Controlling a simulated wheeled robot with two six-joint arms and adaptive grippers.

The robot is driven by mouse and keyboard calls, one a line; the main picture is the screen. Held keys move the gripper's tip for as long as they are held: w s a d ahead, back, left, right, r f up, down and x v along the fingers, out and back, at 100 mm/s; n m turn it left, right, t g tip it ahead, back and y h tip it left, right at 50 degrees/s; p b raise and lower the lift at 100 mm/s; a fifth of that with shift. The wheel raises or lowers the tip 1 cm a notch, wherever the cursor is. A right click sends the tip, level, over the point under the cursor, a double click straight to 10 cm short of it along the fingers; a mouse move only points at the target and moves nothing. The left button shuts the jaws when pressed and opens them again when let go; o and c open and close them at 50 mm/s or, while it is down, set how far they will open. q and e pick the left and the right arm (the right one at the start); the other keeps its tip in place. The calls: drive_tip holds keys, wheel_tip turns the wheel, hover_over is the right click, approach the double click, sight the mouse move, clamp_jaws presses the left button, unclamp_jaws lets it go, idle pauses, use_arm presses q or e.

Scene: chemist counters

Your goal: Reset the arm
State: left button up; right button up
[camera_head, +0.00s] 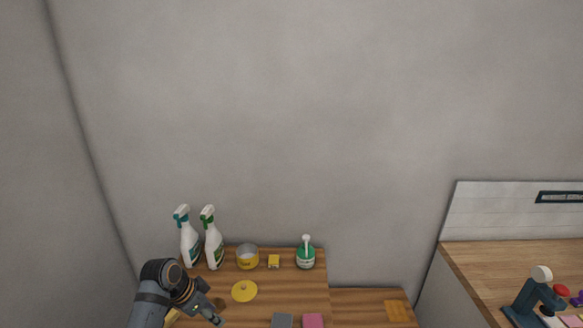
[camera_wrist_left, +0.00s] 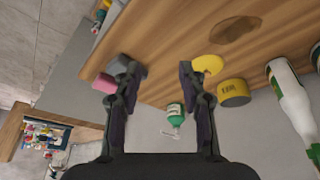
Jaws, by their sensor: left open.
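My left gripper (camera_head: 215,318) is at the lower left of the head view, by the left part of the wooden counter (camera_head: 285,283). In the left wrist view its two fingers (camera_wrist_left: 157,75) are spread apart with nothing between them. The fingers appear above or in front of the counter, and none of the objects there is held. My right gripper is not in view.
Two spray bottles (camera_head: 188,240) (camera_head: 213,241), a yellow tin (camera_head: 247,257), a small yellow box (camera_head: 274,262) and a green pump bottle (camera_head: 306,254) line the back. A yellow disc (camera_head: 244,291), grey block (camera_head: 282,321) and pink block (camera_head: 313,321) lie nearer.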

use_arm(q)
drive_tip(key=s+a+f+n+y, duration=0.15)
drive_tip(key=s+n, duration=0.25)
drive_tip(key=s, duration=0.8)
drive_tip(key=s+a+f+n+y, duration=0.1)
drive_tip(key=s+f+n+y, duration=0.25)
drive_tip(key=s, duration=0.75)
wheel_tip(320, 180, down, 26)
drive_tip(key=s+a+f+n+b, duration=0.1)
drive_tip(key=s+a+b, duration=0.1)
drive_tip(key=a, duration=0.1)
drive_tip(key=s+a+f+g+b, duration=0.1)
drive_tip(key=s+f+b, duration=0.1)
drive_tip(key=s+f, duration=1.6)
drive_tip(key=shift+s+g+h, duration=0.3)
drive_tip(key=shift+s+h, duration=0.1)
drive_tip(key=shift+s, duration=0.05)
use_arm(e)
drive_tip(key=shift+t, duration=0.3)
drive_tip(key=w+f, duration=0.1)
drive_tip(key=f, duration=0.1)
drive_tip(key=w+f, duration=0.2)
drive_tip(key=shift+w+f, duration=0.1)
